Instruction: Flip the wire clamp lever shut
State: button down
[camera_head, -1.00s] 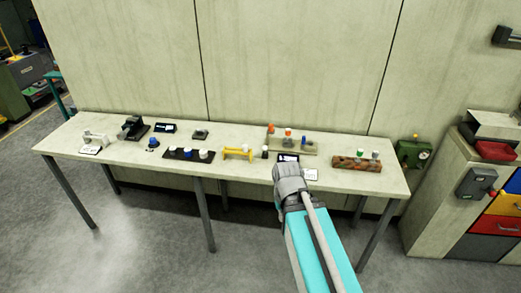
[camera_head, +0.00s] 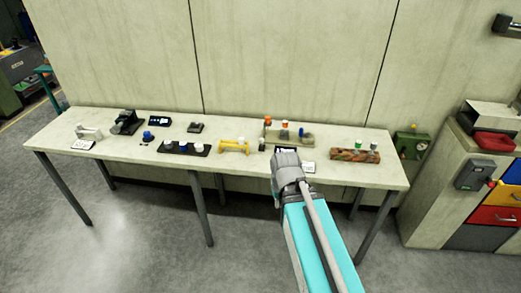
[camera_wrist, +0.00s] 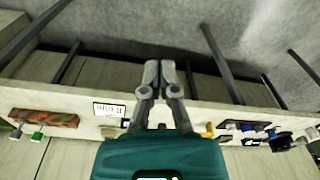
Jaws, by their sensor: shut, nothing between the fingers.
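I cannot tell for certain which item is the wire clamp or where its lever stands; the bench items are small in the head view. A black device with a raised upper part (camera_head: 126,122) stands near the left end of the bench (camera_head: 225,174). A small dark block (camera_head: 195,127) sits farther right near the back. My gripper (camera_wrist: 159,68) is shut and empty in the wrist view, its fingers together in front of the bench edge. In the head view my arm's end covers part of the bench's front right of the middle, and the fingertips are hidden.
On the bench are a yellow stand (camera_head: 234,146), a black strip with knobs (camera_head: 184,149), a grey bracket (camera_head: 88,133) and a reddish-brown block (camera_head: 355,155). A green box (camera_head: 411,144) is beyond the right end, near a drawer cabinet (camera_head: 440,215). The floor in front is clear.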

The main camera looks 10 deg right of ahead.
jog(key=w+f+m+t+b, duration=0.4)
jog(key=w+m+t+b, duration=0.1)
jog(key=w+b, duration=0.4)
jog(key=w+a+f+m+t+b, duration=0.1)
jog(key=w+f+m+t+b, duration=0.4)
jog(key=w+b, duration=0.5)
jog(key=w+f+m+t+b, duration=0.4)
jog(key=w+t+b, duration=0.4)
jog(key=b, duration=0.5)
jog(key=shift+w+a+f+m+b, duration=0.15)
jog(key=shift+w+a+m, duration=0.1)
jog(key=shift+w, duration=0.1)
jog(key=shift+w+a+f+m+b, duration=0.1)
jog(key=shift+w+f+m+b, duration=0.05)
jog(key=shift+w+m, duration=0.15)
jog(key=m+h+b, duration=0.1)
jog(key=d+m+t+h+b, duration=0.1)
jog(key=shift+w+d+f+m+t+b, duration=0.15)
jog(key=shift+w+d+m+t+b, duration=0.1)
jog(key=shift+w+t+b, duration=0.1)
jog(key=shift+d+m+h, duration=0.15)
jog(key=shift+m+h, duration=0.25)
jog(key=shift+w+r, duration=0.15)
jog(key=shift+r, duration=0.05)
